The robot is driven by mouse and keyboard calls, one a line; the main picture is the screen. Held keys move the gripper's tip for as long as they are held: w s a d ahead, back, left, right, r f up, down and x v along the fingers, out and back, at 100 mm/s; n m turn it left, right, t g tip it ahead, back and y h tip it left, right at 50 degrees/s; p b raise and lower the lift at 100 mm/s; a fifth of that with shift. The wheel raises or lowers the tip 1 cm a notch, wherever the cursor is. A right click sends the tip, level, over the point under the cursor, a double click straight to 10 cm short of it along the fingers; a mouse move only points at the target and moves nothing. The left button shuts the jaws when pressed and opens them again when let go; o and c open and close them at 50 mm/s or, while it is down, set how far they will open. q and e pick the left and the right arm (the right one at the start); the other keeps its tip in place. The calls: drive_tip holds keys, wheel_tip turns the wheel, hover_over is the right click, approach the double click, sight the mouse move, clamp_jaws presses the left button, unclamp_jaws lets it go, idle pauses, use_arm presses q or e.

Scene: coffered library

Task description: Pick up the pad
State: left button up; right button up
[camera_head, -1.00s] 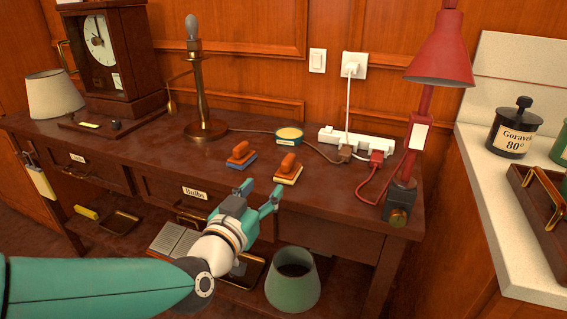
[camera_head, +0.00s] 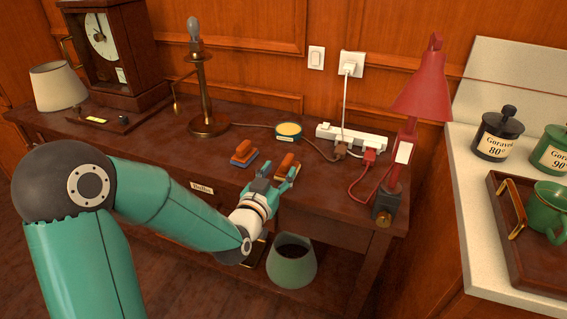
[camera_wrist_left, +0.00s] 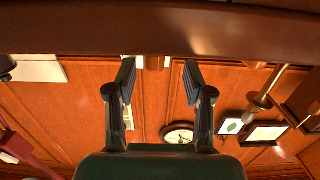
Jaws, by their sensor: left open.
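Two pads with orange handles lie on the dark wooden desk. The left one (camera_head: 244,152) has a blue base. The right one (camera_head: 288,161) is partly hidden behind my left gripper (camera_head: 279,173). My left gripper is open, with its fingers at the desk's front edge, close in front of the right pad. I cannot tell whether they touch it. In the left wrist view the two fingers (camera_wrist_left: 160,82) are spread apart, with nothing clearly held between them. My right gripper is not in view.
A red lamp (camera_head: 412,100) and a white power strip (camera_head: 351,138) with cords stand right of the pads. A round tin (camera_head: 288,131) and a brass lamp stand (camera_head: 207,120) are behind them. A green bin (camera_head: 291,264) is below.

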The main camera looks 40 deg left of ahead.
sight(284, 168)
use_arm(q)
drive_tip(key=p+x, duration=0.1)
drive_tip(key=x, duration=0.1)
drive_tip(key=p+x, duration=0.1)
drive_tip(key=x, duration=0.1)
drive_tip(key=shift+w+d, duration=0.1)
drive_tip(key=shift+d, duration=0.15)
drive_tip(key=shift+w+a+f+p, duration=0.1)
drive_tip(key=shift+w+p, duration=0.2)
drive_tip(key=shift+w, duration=0.15)
clamp_jaws()
